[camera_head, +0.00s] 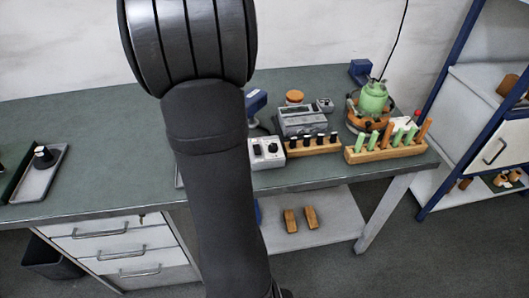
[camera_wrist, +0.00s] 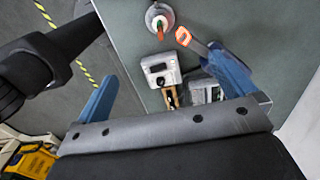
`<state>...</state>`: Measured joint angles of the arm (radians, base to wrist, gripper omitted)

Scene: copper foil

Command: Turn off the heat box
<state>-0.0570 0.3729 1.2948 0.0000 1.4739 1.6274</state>
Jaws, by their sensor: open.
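A light grey box with dark knobs (camera_head: 266,152) stands near the front edge of the bench, just right of my arm in the head view; I take it to be the heat box. In the wrist view, a pale box with a small display and a dark knob (camera_wrist: 160,69) lies between my fingers, apart from them. I cannot tell for certain that it is the same box, nor how its switch is set. My gripper (camera_wrist: 163,62) is open and empty, with its blue fingers wide apart.
A grey instrument (camera_head: 302,120), a wooden block with dark-topped pieces (camera_head: 314,146), a rack of green and brown sticks (camera_head: 388,147) and a green vessel (camera_head: 373,97) crowd the bench's right. A tray (camera_head: 40,178) lies left. The bench left of my arm is mostly clear.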

